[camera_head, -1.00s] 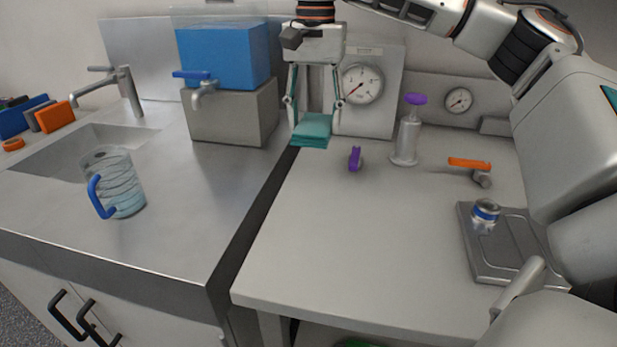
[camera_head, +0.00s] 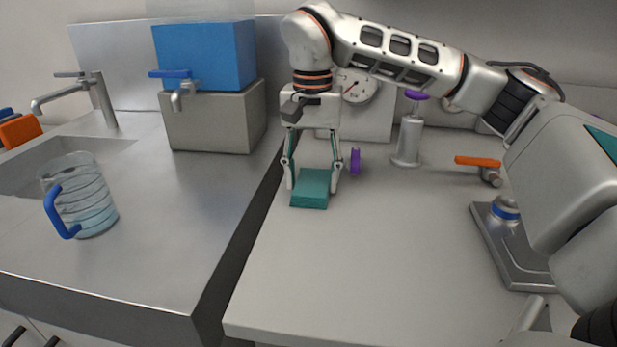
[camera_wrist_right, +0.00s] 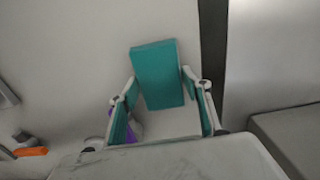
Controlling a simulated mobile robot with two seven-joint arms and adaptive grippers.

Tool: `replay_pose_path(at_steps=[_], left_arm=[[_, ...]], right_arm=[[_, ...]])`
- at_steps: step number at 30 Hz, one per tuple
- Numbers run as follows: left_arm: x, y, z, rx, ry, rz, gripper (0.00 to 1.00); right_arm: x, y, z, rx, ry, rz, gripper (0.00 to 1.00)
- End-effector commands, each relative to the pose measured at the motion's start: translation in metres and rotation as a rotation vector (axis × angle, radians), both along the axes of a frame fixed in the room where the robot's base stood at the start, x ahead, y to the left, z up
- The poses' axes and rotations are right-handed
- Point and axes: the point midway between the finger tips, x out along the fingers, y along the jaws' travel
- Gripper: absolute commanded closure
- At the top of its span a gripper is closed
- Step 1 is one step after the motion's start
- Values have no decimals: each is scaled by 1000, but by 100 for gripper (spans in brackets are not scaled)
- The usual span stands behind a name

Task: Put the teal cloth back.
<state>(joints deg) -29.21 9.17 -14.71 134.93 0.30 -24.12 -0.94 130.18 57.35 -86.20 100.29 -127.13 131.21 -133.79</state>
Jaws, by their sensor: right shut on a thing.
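The teal cloth (camera_head: 309,201) is a folded, flat block at the back left of the white worktop (camera_head: 330,275). My right gripper (camera_head: 312,186) comes down from above with one finger on each side of the cloth and is shut on it. In the right wrist view the cloth (camera_wrist_right: 157,72) sits between the fingertips of the gripper (camera_wrist_right: 160,92). I cannot tell whether its underside touches the worktop. My left gripper is out of view.
A purple clip-like item (camera_head: 355,161) stands just right of the gripper. Behind are a gauge panel (camera_head: 376,121) and a purple-topped dispenser (camera_head: 406,146). A steel counter (camera_head: 170,220) with a pitcher (camera_head: 88,200) lies left.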

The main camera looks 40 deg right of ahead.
Motion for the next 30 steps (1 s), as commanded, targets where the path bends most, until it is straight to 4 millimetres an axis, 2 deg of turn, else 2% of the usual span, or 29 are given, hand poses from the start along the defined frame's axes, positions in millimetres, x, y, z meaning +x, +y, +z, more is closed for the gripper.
replay_pose_path(at_steps=[7,8,9,10,23,24,27,30], left_arm=[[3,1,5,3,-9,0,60],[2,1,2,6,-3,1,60],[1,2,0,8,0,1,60],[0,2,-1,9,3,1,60],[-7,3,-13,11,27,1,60],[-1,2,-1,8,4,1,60],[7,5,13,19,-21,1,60],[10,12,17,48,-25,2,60]], right_arm=[[-1,0,2,0,-4,0,72],[0,0,1,0,-4,-1,47],[0,0,0,1,-2,-1,37],[0,0,0,1,-2,-1,35],[1,0,1,0,-1,0,35],[0,0,11,-1,-7,0,35],[-1,1,34,0,-15,-1,35],[-1,1,58,0,-20,-2,35]])
